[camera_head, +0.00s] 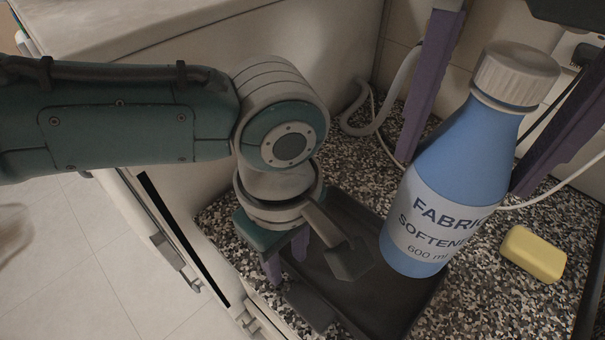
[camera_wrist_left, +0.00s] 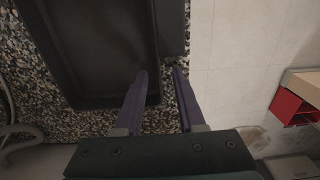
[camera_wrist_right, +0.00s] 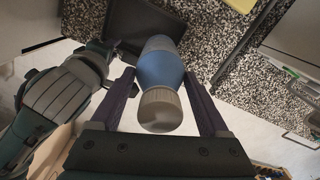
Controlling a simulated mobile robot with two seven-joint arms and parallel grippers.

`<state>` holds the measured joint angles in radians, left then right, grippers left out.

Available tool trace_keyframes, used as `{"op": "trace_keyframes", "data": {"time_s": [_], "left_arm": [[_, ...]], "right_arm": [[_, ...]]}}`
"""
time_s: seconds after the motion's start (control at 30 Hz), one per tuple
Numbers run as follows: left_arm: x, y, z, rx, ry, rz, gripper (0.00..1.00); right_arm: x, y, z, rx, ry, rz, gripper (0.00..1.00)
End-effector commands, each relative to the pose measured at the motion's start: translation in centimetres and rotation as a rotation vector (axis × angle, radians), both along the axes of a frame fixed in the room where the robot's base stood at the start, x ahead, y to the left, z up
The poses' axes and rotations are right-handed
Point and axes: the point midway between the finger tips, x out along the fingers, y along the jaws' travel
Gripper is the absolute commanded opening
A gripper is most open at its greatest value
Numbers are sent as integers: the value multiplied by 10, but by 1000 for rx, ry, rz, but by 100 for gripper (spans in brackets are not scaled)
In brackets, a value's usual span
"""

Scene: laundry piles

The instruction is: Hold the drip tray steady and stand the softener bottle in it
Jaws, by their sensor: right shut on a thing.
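The blue fabric softener bottle (camera_head: 455,165) with a grey-white cap is between the fingers of my right gripper (camera_wrist_right: 160,78), which is shut on it. In the head view its base overlaps the right part of the black drip tray (camera_head: 388,305); I cannot tell whether it touches the tray floor. The tray lies on the speckled counter, and it also shows in the left wrist view (camera_wrist_left: 98,50). My left gripper (camera_wrist_left: 160,72) is at the tray's edge, with one finger inside the wall and the other outside. A gap shows between these fingers. The arm hides part of the tray in the head view.
A yellow block (camera_head: 533,254) lies on the speckled counter (camera_head: 490,285) to the right of the bottle. A white hose (camera_head: 375,128) and cables run along the back. A white appliance (camera_head: 330,50) stands behind my left arm. Tiled floor shows at left.

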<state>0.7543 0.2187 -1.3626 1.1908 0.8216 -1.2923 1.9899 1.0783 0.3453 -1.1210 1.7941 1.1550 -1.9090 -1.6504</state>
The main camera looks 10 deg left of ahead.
Motion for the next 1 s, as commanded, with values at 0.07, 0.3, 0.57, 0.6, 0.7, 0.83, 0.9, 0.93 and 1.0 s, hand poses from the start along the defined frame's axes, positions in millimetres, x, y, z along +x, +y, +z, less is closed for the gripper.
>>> {"op": "trace_keyframes", "data": {"time_s": [0.07,0.3,0.57,0.6,0.7,0.83,0.9,0.93,1.0], "left_arm": [[-1,0,-7,1,2,-1,39],[0,0,-17,1,-1,-1,39],[0,0,-17,0,-1,-2,35],[0,0,-17,0,-1,-2,31],[0,0,-17,0,-1,-2,20],[0,0,-17,0,-1,-1,5],[0,0,-17,0,-1,-1,0],[0,0,-17,0,-1,-1,0],[0,0,-17,0,-1,-1,0]], "right_arm": [[0,0,1,2,-2,0,0],[0,0,1,2,-2,0,0],[0,0,1,2,-2,0,0],[0,0,1,2,-2,0,0],[0,0,1,2,-1,0,0],[0,0,1,2,-2,0,0],[0,0,1,2,-2,0,0],[0,0,1,2,-2,0,0],[0,0,1,2,-2,0,0]]}}
